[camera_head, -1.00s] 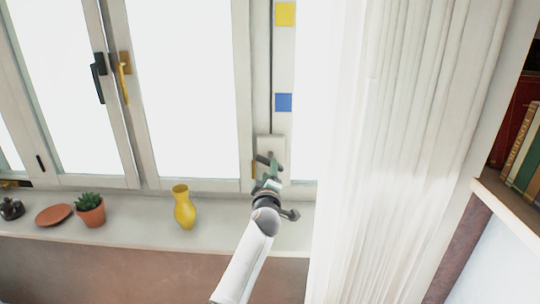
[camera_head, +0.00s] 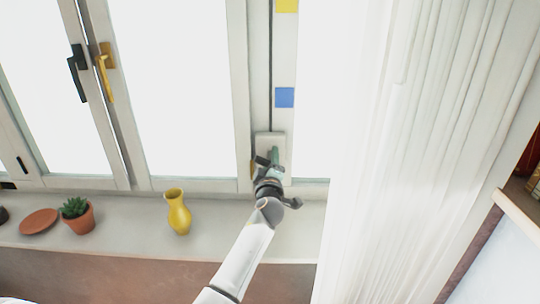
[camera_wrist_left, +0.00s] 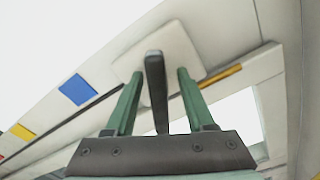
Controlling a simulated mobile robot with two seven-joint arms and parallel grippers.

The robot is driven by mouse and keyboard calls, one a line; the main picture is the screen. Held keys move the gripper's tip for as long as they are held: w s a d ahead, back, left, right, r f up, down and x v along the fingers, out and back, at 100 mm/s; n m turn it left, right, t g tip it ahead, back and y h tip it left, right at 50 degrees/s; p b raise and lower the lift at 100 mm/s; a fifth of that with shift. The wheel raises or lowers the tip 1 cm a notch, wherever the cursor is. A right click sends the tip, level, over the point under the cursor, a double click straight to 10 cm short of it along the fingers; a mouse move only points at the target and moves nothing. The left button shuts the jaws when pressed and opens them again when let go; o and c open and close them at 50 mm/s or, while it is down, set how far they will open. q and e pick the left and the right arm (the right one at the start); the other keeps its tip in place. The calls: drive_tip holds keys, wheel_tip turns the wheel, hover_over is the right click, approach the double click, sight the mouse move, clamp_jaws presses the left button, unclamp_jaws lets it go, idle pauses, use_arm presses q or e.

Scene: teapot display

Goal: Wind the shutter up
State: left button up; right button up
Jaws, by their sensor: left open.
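The winder is a pale box (camera_head: 270,140) on the window frame post. It also shows in the left wrist view (camera_wrist_left: 178,38). A dark crank handle (camera_wrist_left: 155,85) stands out from it. My left gripper (camera_head: 270,158) is at the box, with its green fingers open. In the left wrist view, one finger is on each side of the dark handle, with gaps between, so it is not gripped. A dark cord (camera_head: 271,70) runs up the post from the box, past a blue square (camera_head: 285,97) and a yellow square (camera_head: 287,5). My right gripper is out of view.
A yellow vase (camera_head: 178,213), a potted succulent (camera_head: 78,217) and a terracotta saucer (camera_head: 39,221) stand on the sill (camera_head: 130,235), left of my arm. A white curtain (camera_head: 410,150) hangs close on the right. A yellow window handle (camera_head: 105,70) is at upper left.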

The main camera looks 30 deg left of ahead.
use_arm(q)
drive_tip(key=shift+w+a, duration=0.1)
drive_tip(key=shift+w, duration=0.05)
clamp_jaws()
idle(0.5)
